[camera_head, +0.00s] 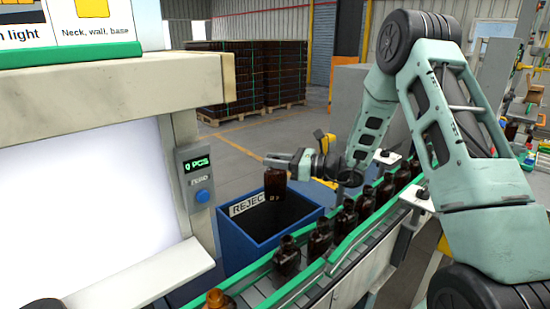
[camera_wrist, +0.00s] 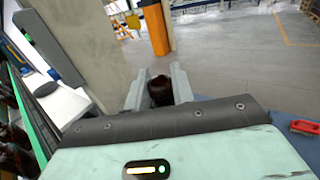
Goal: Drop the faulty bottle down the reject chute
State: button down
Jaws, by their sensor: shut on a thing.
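An amber bottle (camera_head: 275,182) hangs upright above the blue reject chute (camera_head: 250,250), near its back wall, in the head view. The chute is an open-topped blue box with a white label (camera_head: 247,205) that begins "REJEC"; the bottle covers the rest of the label. My gripper (camera_head: 280,162) reaches in from the right and is shut on the bottle near its top. In the wrist view the dark bottle top (camera_wrist: 160,90) sits between my two grey fingers (camera_wrist: 158,88). Whether the bottle has a flaw cannot be told.
A conveyor with green rails (camera_head: 345,245) carries several amber bottles (camera_head: 320,238) just right of the chute. A light booth (camera_head: 85,190) with a counter showing 0 PCS (camera_head: 197,166) stands at the left. Bottle pallets (camera_head: 245,75) stand far behind.

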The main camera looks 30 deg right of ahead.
jog(key=c, duration=1.1)
grip_release()
jog(key=b+v, duration=0.5)
jog(key=v, duration=1.2)
jog(key=shift+s, duration=0.2)
jog(key=shift+d+r, duration=0.1)
jog(key=shift+d, duration=0.05)
